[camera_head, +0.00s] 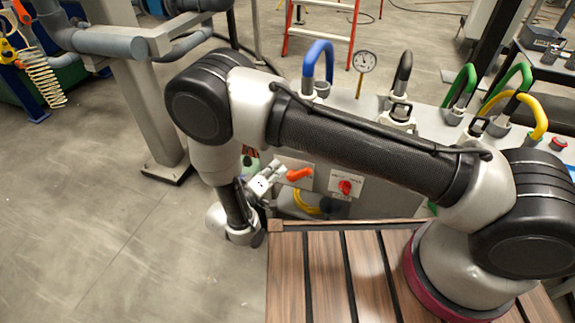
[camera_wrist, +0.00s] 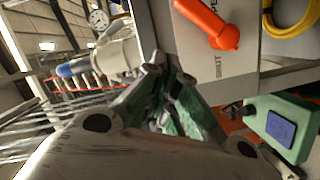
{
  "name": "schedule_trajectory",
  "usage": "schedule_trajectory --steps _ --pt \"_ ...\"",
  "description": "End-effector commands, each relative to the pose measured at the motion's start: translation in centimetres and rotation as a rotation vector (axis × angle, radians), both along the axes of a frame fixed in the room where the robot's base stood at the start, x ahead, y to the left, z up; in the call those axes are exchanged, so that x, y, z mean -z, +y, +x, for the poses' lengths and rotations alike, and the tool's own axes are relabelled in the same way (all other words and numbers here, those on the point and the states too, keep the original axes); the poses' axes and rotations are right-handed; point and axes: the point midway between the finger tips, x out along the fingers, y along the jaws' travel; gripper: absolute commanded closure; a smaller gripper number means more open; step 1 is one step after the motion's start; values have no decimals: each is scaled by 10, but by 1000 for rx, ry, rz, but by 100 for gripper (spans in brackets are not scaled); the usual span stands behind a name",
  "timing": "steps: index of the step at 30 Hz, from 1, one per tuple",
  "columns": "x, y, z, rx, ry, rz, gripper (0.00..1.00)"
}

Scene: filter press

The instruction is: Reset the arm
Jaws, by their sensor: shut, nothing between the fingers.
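My arm reaches out over the wooden-slatted deck and bends down at its elbow to the wrist on the left. My gripper (camera_wrist: 168,78) is shut and empty in the wrist view, its fingertips together near the panel's lower edge. In the head view my gripper (camera_head: 264,183) is small and partly hidden by the arm, just left of the orange handle (camera_head: 299,174). The orange handle also shows in the wrist view (camera_wrist: 208,24), close to the fingers but apart from them. The grey panel (camera_wrist: 225,75) carries the lettering "SHUT" beside the handle.
A red knob (camera_head: 346,187) sits right of the orange handle. A grey post (camera_head: 150,100) stands at left. Open concrete floor (camera_head: 90,220) lies at lower left.

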Motion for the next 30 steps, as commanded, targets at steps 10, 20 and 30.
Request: schedule_trajectory --steps 10,20,30 --pt "-7 20 -35 0 0 0 100" --pt "-3 19 -36 -13 110 -142 100" --pt "-9 -58 -73 139 643 -576 100"
